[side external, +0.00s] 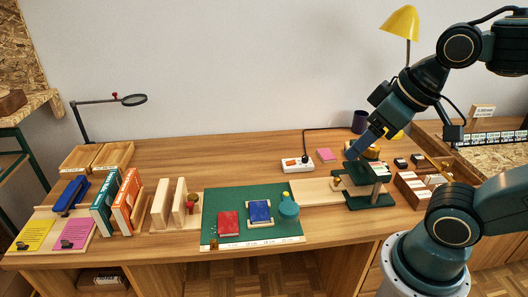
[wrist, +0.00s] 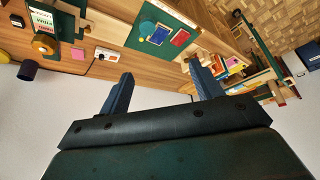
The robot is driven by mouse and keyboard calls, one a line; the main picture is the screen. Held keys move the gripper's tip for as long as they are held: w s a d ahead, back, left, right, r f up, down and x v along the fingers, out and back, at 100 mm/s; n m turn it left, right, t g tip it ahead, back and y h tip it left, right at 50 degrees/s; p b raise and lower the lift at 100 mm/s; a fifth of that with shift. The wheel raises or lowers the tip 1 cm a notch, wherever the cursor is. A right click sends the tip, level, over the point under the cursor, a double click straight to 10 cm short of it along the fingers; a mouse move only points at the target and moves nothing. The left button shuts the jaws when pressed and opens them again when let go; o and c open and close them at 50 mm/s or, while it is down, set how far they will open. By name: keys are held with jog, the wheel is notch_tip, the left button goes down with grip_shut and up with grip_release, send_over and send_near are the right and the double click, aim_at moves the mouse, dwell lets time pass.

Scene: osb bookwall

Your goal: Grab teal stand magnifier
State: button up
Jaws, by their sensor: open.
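The teal stand magnifier (side external: 288,209) appears to be the round teal piece with a small yellow top at the right edge of the green mat. It also shows in the wrist view (wrist: 146,28) as a small teal shape at the mat's edge. My gripper (side external: 357,149) is open and empty, above the back right of the desk, up and to the right of the magnifier and well apart from it. In the wrist view my two blue fingers (wrist: 160,69) are spread with nothing between them.
The green mat (side external: 215,202) holds a red book (side external: 228,222) and a blue book (side external: 260,211) left of the magnifier. A dark green press-like stand (side external: 371,198) is to the right. A white power strip (side external: 297,164) lies behind. Upright books (side external: 127,200) stand left.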

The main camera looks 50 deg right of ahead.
jog(key=shift+w, duration=0.15)
jog(key=m+g+y, duration=0.4)
jog(key=m+g, duration=0.2)
jog(key=m, duration=1.2)
send_over(290, 206)
jog(key=d, duration=0.5)
notch_tip(290, 206, down, 21)
jog(key=shift+a+y, duration=0.25)
jog(key=shift+y, duration=0.05)
jog(key=shift+f, duration=0.15)
jog(key=shift+x, duration=4.2)
